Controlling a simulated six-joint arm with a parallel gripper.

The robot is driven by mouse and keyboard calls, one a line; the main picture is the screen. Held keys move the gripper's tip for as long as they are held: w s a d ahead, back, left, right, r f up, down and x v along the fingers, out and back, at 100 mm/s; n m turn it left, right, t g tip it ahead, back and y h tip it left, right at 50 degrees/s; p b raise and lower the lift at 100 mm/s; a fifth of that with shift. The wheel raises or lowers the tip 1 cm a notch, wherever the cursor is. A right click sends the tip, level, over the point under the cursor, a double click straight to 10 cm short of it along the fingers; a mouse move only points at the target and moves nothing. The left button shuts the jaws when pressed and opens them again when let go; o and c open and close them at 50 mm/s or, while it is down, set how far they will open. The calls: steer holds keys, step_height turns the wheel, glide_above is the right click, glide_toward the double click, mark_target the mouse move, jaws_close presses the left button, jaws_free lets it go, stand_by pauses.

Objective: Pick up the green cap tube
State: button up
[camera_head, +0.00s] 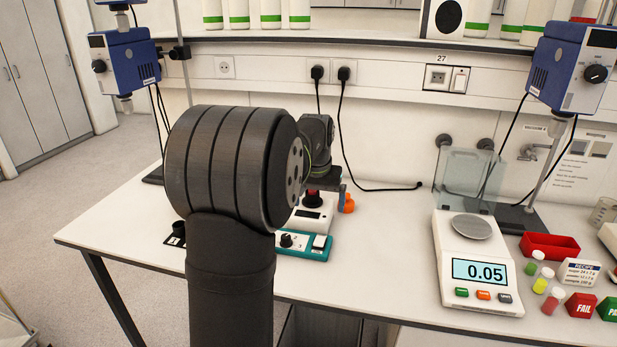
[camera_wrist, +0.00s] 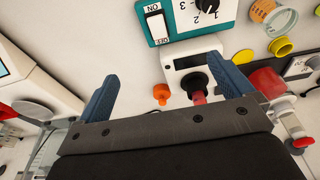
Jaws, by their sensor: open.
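Three small tubes stand at the right of the bench in the head view, beside the scale. One has a green body and pale cap (camera_head: 532,264), one looks yellow-green (camera_head: 543,280) and one red (camera_head: 552,301). They are too small to tell which has a green cap. My gripper (camera_wrist: 160,68) is open in the wrist view, its two blue fingers wide apart with nothing held. It is far left of the tubes, over the bench devices. My arm largely hides it in the head view.
The scale (camera_head: 470,262) reads 0.05. A teal switch box (camera_wrist: 188,18) and white device (camera_wrist: 192,52) are near my gripper.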

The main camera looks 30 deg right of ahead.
steer(key=c, duration=0.8)
steer(key=shift+o, duration=0.2)
steer(key=w+d+r+m, duration=0.1)
steer(key=w+d, duration=0.1)
steer(key=w, duration=0.2)
steer(key=w+d+r+m, duration=0.2)
steer(key=w+d, duration=0.1)
steer(key=w, duration=0.2)
steer(key=w+d+r+m+g, duration=0.1)
steer(key=w+d, duration=0.2)
steer(key=w, duration=0.1)
steer(key=shift+w+d+r, duration=0.2)
steer(key=shift+w, duration=0.05)
steer(key=shift+w+a+f+m+y, duration=0.2)
steer(key=shift+w+f+m+y, duration=0.15)
steer(key=shift+m, duration=0.55)
steer(key=shift+w+a+f+m+g+y, duration=0.1)
steer(key=shift+a+f+m+g+y, duration=0.05)
steer(key=shift+a+m+g+y, duration=0.3)
steer(key=shift+f, duration=3.7)
